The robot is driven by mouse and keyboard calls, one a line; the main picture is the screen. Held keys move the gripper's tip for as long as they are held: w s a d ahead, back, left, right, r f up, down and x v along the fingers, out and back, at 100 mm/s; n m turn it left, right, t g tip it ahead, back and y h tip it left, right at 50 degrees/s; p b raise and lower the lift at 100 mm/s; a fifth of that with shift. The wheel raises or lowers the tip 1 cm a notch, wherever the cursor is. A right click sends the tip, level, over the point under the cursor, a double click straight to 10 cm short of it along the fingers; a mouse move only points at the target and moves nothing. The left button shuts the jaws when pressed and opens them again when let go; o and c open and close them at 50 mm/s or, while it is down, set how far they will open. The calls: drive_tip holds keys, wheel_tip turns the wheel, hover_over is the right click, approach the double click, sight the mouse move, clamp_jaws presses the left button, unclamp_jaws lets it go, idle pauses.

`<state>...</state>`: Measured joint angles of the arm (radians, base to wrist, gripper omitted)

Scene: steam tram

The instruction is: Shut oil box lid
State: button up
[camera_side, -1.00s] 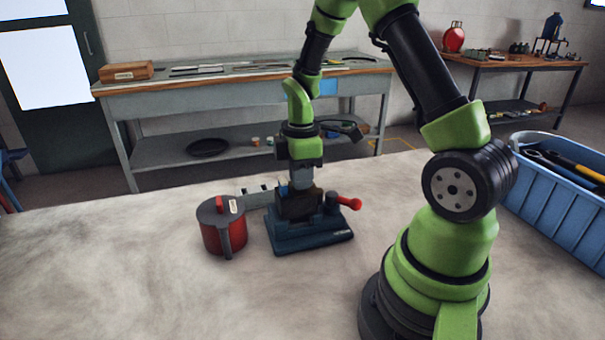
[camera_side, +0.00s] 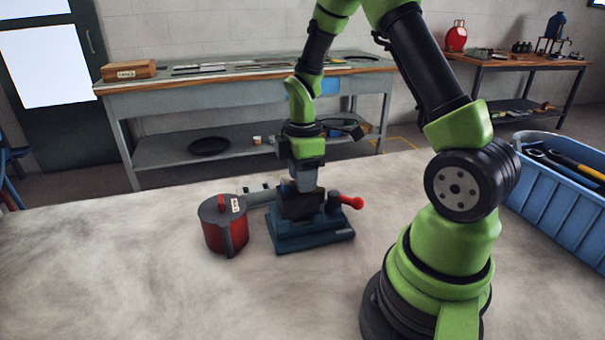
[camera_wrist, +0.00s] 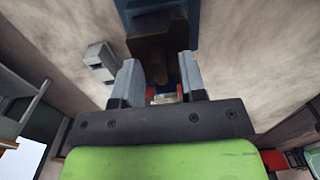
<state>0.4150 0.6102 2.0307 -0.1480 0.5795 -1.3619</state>
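The oil box (camera_side: 298,206) is a dark brown box on a blue base (camera_side: 312,238) in the middle of the table, with a red-knobbed lever (camera_side: 351,202) on its right side. My gripper (camera_side: 303,184) points down at the top of the box and hides much of it, so I cannot tell how far the lid is open. In the wrist view my two grey fingers (camera_wrist: 160,66) stand apart, with a dark brown part (camera_wrist: 155,42) just beyond and partly between their tips. I cannot tell whether they touch it.
A red can with a grey lid (camera_side: 225,233) stands close to the left of the base. A grey piece (camera_side: 260,193) lies behind it; it also shows in the wrist view (camera_wrist: 101,60). A blue crate of tools (camera_side: 555,195) is at the right. The front left table is clear.

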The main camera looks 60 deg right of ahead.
wheel_tip(320, 180, up, 9)
drive_tip(key=shift+r, duration=0.5)
drive_tip(key=s+a+r+m+t+y, duration=0.1)
drive_tip(key=s+a+r+m+t, duration=0.2)
drive_tip(key=s+a+m, duration=0.3)
drive_tip(key=s+a+r+m+t+y, duration=0.1)
drive_tip(key=s+a+r+m+t, duration=0.3)
drive_tip(key=s+a+r+m, duration=0.2)
drive_tip(key=shift+a+r+m, duration=0.3)
drive_tip(key=shift+a+m, duration=0.3)
drive_tip(key=shift+a, duration=0.5)
